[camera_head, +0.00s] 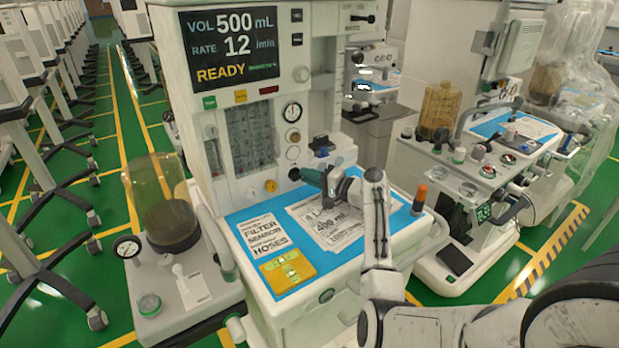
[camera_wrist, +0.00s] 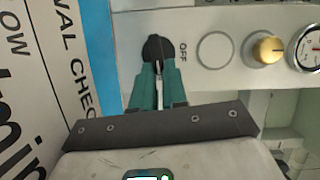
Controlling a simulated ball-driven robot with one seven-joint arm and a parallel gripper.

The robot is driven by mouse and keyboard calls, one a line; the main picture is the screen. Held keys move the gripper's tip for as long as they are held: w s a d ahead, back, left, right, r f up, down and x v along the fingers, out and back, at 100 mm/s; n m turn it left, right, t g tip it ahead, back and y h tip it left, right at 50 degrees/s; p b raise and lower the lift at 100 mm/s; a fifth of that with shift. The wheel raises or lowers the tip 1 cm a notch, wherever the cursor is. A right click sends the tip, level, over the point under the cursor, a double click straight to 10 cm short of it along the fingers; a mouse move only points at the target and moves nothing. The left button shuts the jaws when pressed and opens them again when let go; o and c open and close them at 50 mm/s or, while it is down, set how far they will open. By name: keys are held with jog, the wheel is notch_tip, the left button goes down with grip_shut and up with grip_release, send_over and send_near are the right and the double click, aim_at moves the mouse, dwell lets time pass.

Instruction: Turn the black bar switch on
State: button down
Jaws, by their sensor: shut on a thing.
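The black bar switch (camera_head: 294,174) is on the white front panel of the machine, above the blue worktop. In the wrist view, the round black switch (camera_wrist: 156,46) has the sideways word OFF on the panel just to its right. My gripper (camera_head: 305,176) reaches the panel from the right, and its teal fingers (camera_wrist: 159,70) are shut on the switch's bar. The fingers cover the near part of the bar, so its exact angle is hard to tell.
A yellow knob (camera_head: 271,186) and dial gauge (camera_head: 292,111) are on the same panel. A blank round disc (camera_wrist: 214,49) lies beside the switch. The blue worktop (camera_head: 345,250) below carries printed sheets and a yellow pad (camera_head: 288,270). An orange-topped post (camera_head: 420,199) stands at its right edge.

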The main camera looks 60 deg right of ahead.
jog(key=c, duration=1.2)
grip_release()
jog(key=shift+o, duration=0.2)
jog(key=s, duration=0.3)
jog(key=s+a, duration=0.1)
jog(key=s, duration=0.6)
jog(key=shift+s+a+r+b, duration=0.2)
jog(key=shift+s+a+b, duration=0.1)
jog(key=shift+s+a, duration=0.1)
jog(key=shift+w, duration=0.1)
